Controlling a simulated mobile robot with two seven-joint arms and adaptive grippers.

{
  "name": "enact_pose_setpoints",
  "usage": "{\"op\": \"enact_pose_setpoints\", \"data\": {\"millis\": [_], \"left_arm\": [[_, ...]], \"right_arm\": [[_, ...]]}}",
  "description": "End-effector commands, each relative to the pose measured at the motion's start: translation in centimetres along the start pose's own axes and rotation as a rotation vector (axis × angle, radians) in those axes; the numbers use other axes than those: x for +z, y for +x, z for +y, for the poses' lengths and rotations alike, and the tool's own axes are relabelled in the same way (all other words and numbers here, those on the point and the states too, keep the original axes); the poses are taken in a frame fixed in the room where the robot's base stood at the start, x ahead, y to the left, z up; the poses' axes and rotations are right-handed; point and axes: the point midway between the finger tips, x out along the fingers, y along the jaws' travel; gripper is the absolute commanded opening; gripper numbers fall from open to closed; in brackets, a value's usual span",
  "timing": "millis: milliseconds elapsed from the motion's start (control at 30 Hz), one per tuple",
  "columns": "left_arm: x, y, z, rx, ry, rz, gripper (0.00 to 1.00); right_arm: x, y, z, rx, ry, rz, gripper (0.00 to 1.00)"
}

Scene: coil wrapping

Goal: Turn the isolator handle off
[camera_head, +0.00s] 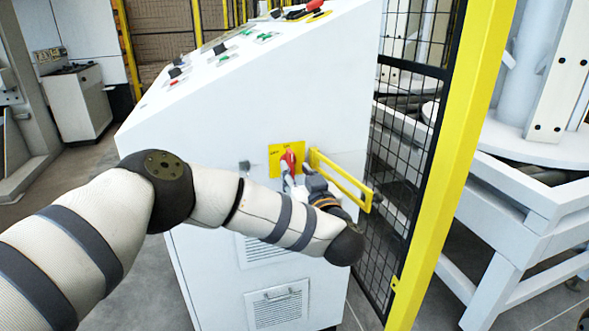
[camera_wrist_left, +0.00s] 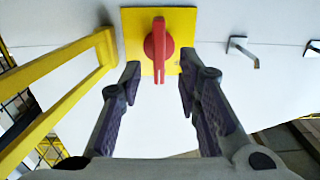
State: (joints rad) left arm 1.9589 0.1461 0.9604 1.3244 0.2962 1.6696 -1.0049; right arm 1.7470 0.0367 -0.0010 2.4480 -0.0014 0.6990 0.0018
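The isolator handle (camera_head: 289,159) is a red rotary knob on a yellow square plate (camera_head: 276,163), on the side of a white control cabinet (camera_head: 247,107). In the left wrist view the red handle (camera_wrist_left: 158,50) points vertically, and its yellow plate (camera_wrist_left: 130,27) shows around it. My left gripper (camera_head: 288,172) is at the handle in the head view. In the left wrist view my left gripper (camera_wrist_left: 158,85) is open, one finger on each side of the handle's lower end, with gaps on both sides. My right gripper is in neither view.
A yellow bracket (camera_head: 340,180) sticks out beside the plate, close to my left gripper; it also shows in the left wrist view (camera_wrist_left: 60,92). A yellow post (camera_head: 455,150) and black mesh fence (camera_head: 400,150) stand to the right. A small latch (camera_wrist_left: 243,50) is on the panel.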

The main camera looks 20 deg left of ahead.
Motion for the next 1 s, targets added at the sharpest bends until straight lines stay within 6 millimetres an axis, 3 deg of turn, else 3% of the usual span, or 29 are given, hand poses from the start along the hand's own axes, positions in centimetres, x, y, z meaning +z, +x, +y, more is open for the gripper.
{"op": "enact_pose_setpoints", "data": {"millis": [200, 467, 500, 633, 1000], "left_arm": [[0.2, 3.0, 0.0, 0.000, 0.002, -0.001, 0.31], [0.0, 3.4, 0.1, 0.002, 0.000, 0.000, 0.31], [0.0, 3.4, 0.1, 0.002, 0.000, 0.000, 0.29], [0.0, 3.4, 0.1, 0.002, 0.000, 0.000, 0.00], [0.0, 3.3, 0.0, 0.002, -0.022, 0.000, 0.00]], "right_arm": [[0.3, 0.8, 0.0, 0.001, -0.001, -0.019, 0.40], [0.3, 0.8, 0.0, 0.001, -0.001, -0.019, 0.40], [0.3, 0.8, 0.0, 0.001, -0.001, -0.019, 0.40], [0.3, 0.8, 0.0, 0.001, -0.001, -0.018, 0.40], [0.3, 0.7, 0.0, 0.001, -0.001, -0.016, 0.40]]}}
